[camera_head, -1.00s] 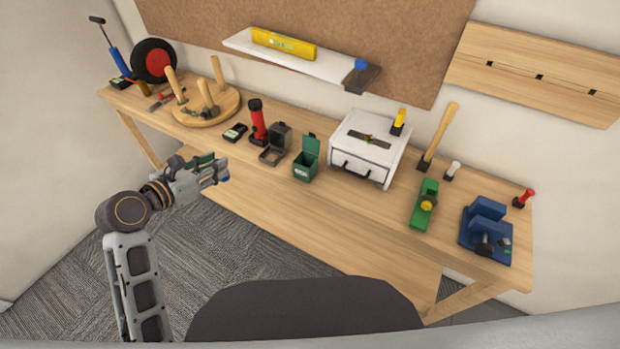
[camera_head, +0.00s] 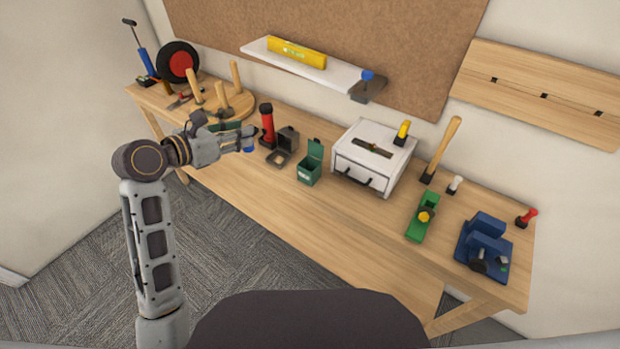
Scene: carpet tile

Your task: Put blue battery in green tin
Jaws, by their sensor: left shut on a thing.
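The green tin (camera_head: 309,174) stands on the workbench with its lid raised at the back. My left gripper (camera_head: 248,141) is shut and is left of the green tin, apart from it. A small blue piece, the blue battery (camera_head: 249,150), shows at the underside of its fingertips. Most of the battery is hidden by the fingers. My right gripper is out of view.
A dark tin (camera_head: 286,140) with its lid open and a red flashlight (camera_head: 267,127) stand between my left gripper and the green tin, towards the back. A white drawer box (camera_head: 362,174) stands right of the green tin. The bench front (camera_head: 300,215) is clear.

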